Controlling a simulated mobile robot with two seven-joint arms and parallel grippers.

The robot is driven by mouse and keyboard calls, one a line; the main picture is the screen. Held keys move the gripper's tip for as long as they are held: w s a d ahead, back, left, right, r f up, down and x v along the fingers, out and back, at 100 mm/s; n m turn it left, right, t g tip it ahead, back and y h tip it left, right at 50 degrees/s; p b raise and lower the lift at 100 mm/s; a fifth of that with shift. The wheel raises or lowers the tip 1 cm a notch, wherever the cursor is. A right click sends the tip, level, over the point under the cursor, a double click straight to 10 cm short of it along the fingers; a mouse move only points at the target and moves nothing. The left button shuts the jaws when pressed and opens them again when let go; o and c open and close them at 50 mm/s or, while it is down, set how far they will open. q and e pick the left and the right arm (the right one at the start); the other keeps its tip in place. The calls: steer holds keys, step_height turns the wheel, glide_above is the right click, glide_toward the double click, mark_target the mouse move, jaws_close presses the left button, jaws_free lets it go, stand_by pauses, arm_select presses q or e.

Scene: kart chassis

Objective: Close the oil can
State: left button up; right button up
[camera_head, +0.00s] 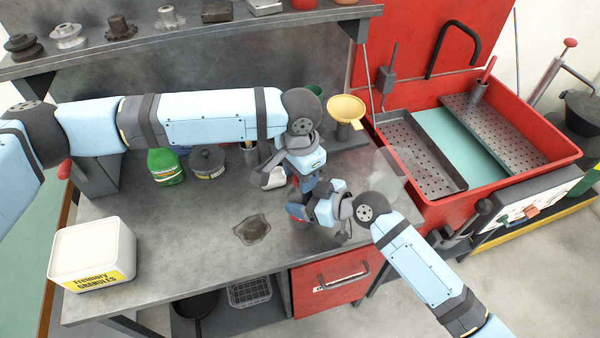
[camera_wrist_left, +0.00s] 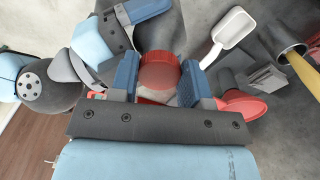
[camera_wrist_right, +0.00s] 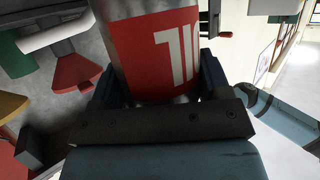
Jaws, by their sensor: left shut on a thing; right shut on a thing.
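The oil can (camera_wrist_right: 150,45), a grey metal cylinder with a red label and white lettering, stands between the fingers of my right gripper (camera_wrist_right: 158,88), shut on its body. In the left wrist view my left gripper (camera_wrist_left: 158,82) is shut on a round red cap (camera_wrist_left: 158,70). The can's grey body (camera_wrist_left: 160,25) lies beyond the cap, in line with it. I cannot tell whether the cap touches the can's opening. In the head view the left gripper (camera_head: 294,180) is just above the right gripper (camera_head: 300,208), and they mostly hide the can.
A dark oily patch (camera_head: 252,229) lies on the workbench (camera_head: 190,255). A white granules tub (camera_head: 92,255) stands front left; a green container (camera_head: 165,167) and grey pot (camera_head: 207,162) stand behind. A white scoop (camera_wrist_left: 232,32) and yellow funnel (camera_head: 346,110) are nearby. A red parts washer (camera_head: 440,205) stands right.

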arm_select(q)
steer(key=shift+s+f, duration=0.1)
steer(key=shift+f, duration=0.3)
arm_select(e)
steer(key=shift+a+r, duration=0.25)
arm_select(q)
steer(key=shift+s+r, duration=0.15)
steer(key=shift+r, duration=0.05)
arm_select(e)
steer(key=shift+r, duration=0.1)
